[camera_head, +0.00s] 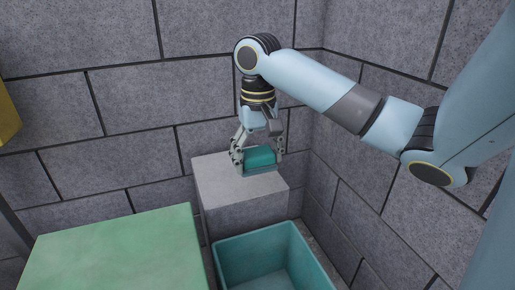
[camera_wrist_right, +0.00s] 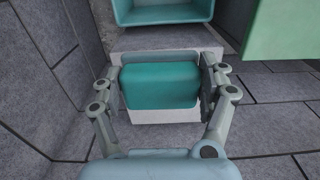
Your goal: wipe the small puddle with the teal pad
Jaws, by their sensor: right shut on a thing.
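The teal pad (camera_head: 262,157) is held between the fingers of my right gripper (camera_head: 259,162), over the top of a pale grey block (camera_head: 222,184) in the corner. In the right wrist view the pad (camera_wrist_right: 160,86) fills the space between the two fingers, one at each side. The pad is close to the block's top, but I cannot tell whether it touches. I cannot make out the small puddle in either view; the pad and gripper hide part of the block's top. My left gripper is not in view.
A teal open bin (camera_head: 225,262) stands in front of the block. A light green tabletop (camera_head: 115,250) is at the lower left. Grey block walls close in behind and to the right. A yellow thing (camera_head: 8,115) shows at the left edge.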

